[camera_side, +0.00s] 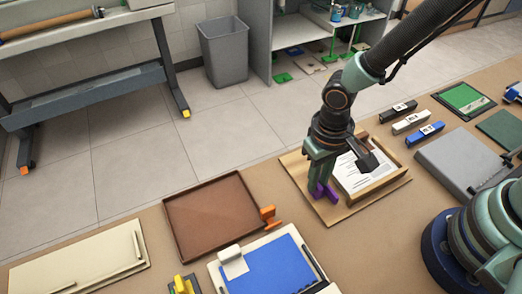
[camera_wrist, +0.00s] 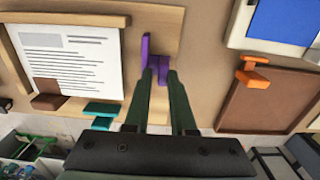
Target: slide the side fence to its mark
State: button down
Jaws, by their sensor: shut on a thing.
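The side fence (camera_wrist: 146,48), which I take to be the purple upright piece, stands on a light wooden board (camera_wrist: 165,25). It also shows low under my arm in the side view (camera_side: 329,193). A stack of printed paper (camera_wrist: 72,62) lies on the same board to the left of the fence in the wrist view, with a strip of bare wood between them. My gripper (camera_wrist: 160,70) is shut on the fence's end; its tips also show in the side view (camera_side: 319,184). I cannot make out a mark on the board.
A wooden rail (camera_wrist: 70,19), a brown block (camera_wrist: 48,102) and a teal piece (camera_wrist: 102,108) border the paper. A brown tray (camera_side: 212,218) with an orange clip (camera_side: 268,215) and a blue-covered board (camera_side: 268,268) are nearby. Binders and a grey case (camera_side: 462,160) lie right.

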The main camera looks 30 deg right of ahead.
jog(key=shift+s+d+f, duration=0.15)
jog(key=shift+f, duration=0.45)
jog(key=shift+s+d+f, duration=0.1)
jog(key=shift+s+f, duration=0.05)
jog(key=shift+f, duration=0.45)
jog(key=c, duration=1)
grip_release()
jog(key=shift+c, duration=0.2)
jog(key=shift+r, duration=0.15)
jog(key=shift+a+r, duration=0.1)
jog(key=shift+r, duration=2.35)
jog(key=shift+w, duration=0.1)
